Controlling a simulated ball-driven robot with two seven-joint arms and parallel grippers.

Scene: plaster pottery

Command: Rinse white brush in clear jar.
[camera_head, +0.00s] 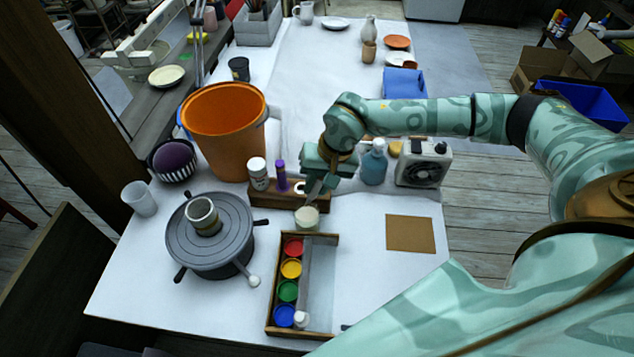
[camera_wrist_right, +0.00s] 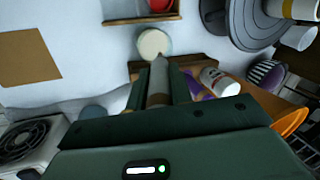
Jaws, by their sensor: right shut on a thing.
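The jar (camera_head: 307,217) stands on the white table just behind the paint box, with a pale, milky round top; it also shows in the wrist view (camera_wrist_right: 153,44). My right gripper (camera_head: 318,185) is above and just behind the jar, pointing down at it. It is shut on the brush (camera_wrist_right: 159,80), a slim piece with a grey, pointed end between the fingers. In the wrist view the brush tip overlaps the jar's near rim; whether it is inside or above the jar I cannot tell. My left gripper is not in view.
A wooden paint box (camera_head: 321,285) with several colour pots is in front of the jar. A wooden rack (camera_head: 262,198) with bottles is close behind. A grey turntable (camera_head: 212,247) with a cup stands left, an orange bucket (camera_head: 222,135) behind. Free table surrounds the brown square (camera_head: 410,233).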

